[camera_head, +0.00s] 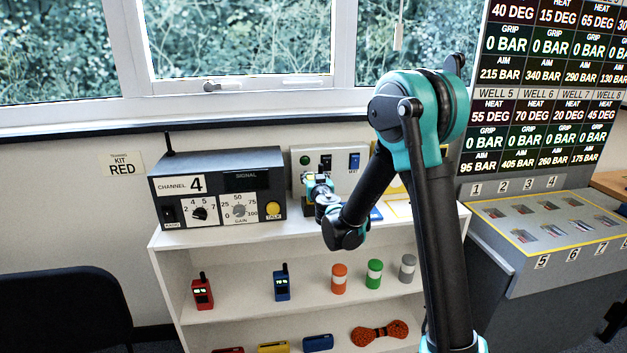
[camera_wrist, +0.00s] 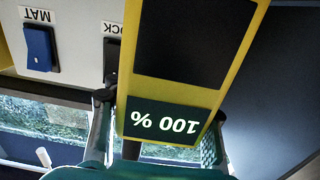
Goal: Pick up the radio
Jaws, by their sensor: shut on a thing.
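A yellow handset (camera_wrist: 128,82) with a dark panel and a display reading "100 %" upside down fills the middle of the wrist view. My gripper (camera_wrist: 162,106) is shut on it, one finger at each side. In the head view my gripper (camera_head: 319,187) is above the shelf top, in front of the switch panel; the handset is not clear there. A red handset radio (camera_head: 202,292) and a blue one (camera_head: 282,284) stand upright on the middle shelf. A large grey radio set (camera_head: 218,190) marked "CHANNEL 4" stands on the shelf top, left of my gripper.
The switch panel (camera_head: 347,160) is on the wall behind my gripper. Orange, green and grey cylinders (camera_head: 374,274) stand on the middle shelf. A numbered console (camera_head: 550,225) is at the right, a black chair (camera_head: 60,305) at the left.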

